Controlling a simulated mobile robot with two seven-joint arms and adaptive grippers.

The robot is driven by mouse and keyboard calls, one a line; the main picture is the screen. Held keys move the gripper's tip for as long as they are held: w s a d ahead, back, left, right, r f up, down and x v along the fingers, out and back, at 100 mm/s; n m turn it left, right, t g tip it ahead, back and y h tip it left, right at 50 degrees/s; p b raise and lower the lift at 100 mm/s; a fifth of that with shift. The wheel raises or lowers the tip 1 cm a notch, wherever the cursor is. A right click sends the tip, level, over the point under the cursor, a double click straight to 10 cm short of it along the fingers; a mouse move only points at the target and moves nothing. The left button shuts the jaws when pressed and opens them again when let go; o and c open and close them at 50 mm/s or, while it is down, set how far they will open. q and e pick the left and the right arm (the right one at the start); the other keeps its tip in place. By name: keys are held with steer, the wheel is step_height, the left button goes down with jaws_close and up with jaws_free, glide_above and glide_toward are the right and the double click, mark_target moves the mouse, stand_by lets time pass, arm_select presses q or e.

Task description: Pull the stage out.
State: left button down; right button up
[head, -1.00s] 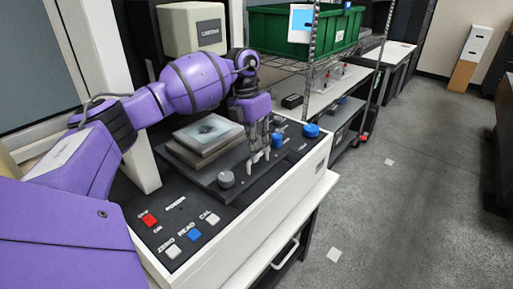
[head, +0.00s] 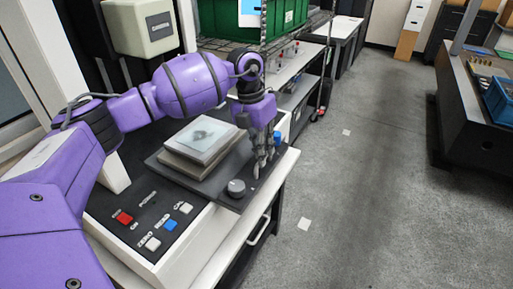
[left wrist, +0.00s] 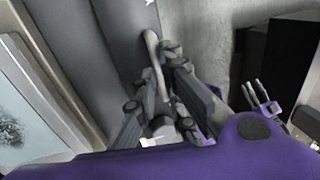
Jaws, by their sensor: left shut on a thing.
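The stage (head: 207,187) is a dark flat plate with a stacked block and a framed glass piece (head: 203,135) on top. It juts past the white front edge of the machine's body. A round grey knob (head: 236,187) stands at its near corner. My left gripper (head: 261,167) is at the stage's outer right edge. In the left wrist view, my left gripper (left wrist: 157,84) is shut on a pale bar-shaped handle (left wrist: 152,44) beside the plate. The fingers hide part of the handle. What looks like my right gripper (left wrist: 258,94) shows small at the right, its fingers apart.
The machine's console (head: 135,205) carries red, blue and white buttons. A blue knob (head: 277,137) is just beyond my left gripper. A wire shelf with a green bin (head: 228,18) stands behind.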

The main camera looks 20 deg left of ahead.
arm_select(q)
steer(key=c, duration=1.9)
jaws_free()
steer(key=shift+o, duration=0.2)
steer(key=shift+a+r, duration=0.1)
steer(key=shift+r, duration=0.05)
step_height(320, 180, up, 12)
steer(key=a, duration=0.2)
steer(key=shift+a+f, duration=0.15)
steer(key=shift+f, duration=0.1)
steer(key=shift+w, duration=0.1)
